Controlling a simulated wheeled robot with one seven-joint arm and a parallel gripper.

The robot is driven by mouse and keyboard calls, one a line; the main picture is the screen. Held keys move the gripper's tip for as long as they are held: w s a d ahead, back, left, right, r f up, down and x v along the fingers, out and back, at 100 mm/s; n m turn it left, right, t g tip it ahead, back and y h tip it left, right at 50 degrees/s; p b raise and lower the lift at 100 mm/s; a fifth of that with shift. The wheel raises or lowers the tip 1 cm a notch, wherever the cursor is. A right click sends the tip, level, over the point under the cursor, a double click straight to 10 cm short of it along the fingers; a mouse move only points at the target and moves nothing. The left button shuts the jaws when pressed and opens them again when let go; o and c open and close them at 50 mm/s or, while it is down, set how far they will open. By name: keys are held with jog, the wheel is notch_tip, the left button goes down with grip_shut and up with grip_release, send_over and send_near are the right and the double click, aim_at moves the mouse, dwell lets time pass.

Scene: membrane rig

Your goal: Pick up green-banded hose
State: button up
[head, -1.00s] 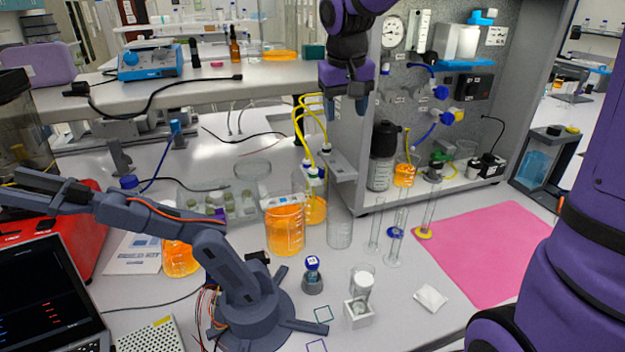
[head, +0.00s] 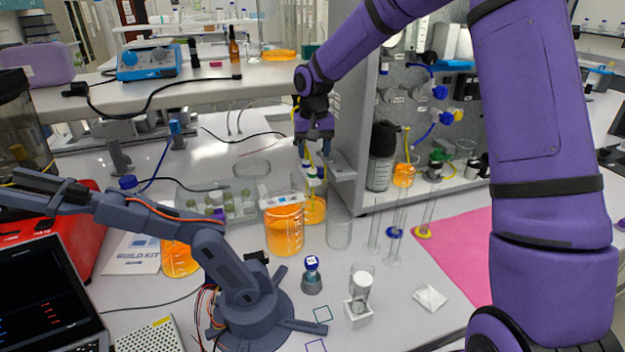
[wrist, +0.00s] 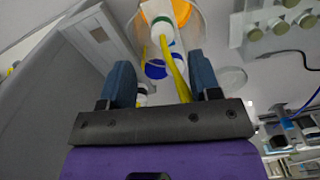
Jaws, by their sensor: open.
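Yellow hoses (head: 309,155) run down to white fittings on the orange-filled vessel (head: 314,208) beside the grey panel's shelf. In the wrist view, a white fitting with a green band (wrist: 168,43) lies just beyond my fingertips, with a yellow hose (wrist: 177,72) running from that area back between my fingers. A fitting with a blue band (wrist: 155,69) is close beside it. My gripper (head: 315,148) is open above the vessel, one finger on each side of the hose; it also shows in the wrist view (wrist: 163,78). The fingers partly hide the hoses in the head view.
A large orange beaker (head: 284,232) and an empty glass beaker (head: 339,235) stand close by. The grey bracket shelf (head: 342,168) is just right of my gripper. A dark small robot arm (head: 225,265) stands front left.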

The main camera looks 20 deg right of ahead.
aim_at(313, 168)
jog(key=shift+s+a+f, duration=0.1)
jog(key=shift+s+f, duration=0.05)
jog(key=shift+f, duration=0.85)
jog(key=shift+s+a+f, duration=0.15)
jog(key=shift+f, duration=0.9)
jog(key=shift+s+a+f, duration=0.1)
jog(key=shift+s+f, duration=0.05)
jog(key=shift+f, duration=0.85)
jog(key=c, duration=1)
jog(key=shift+c, duration=0.2)
notch_tip(313, 168, up, 18)
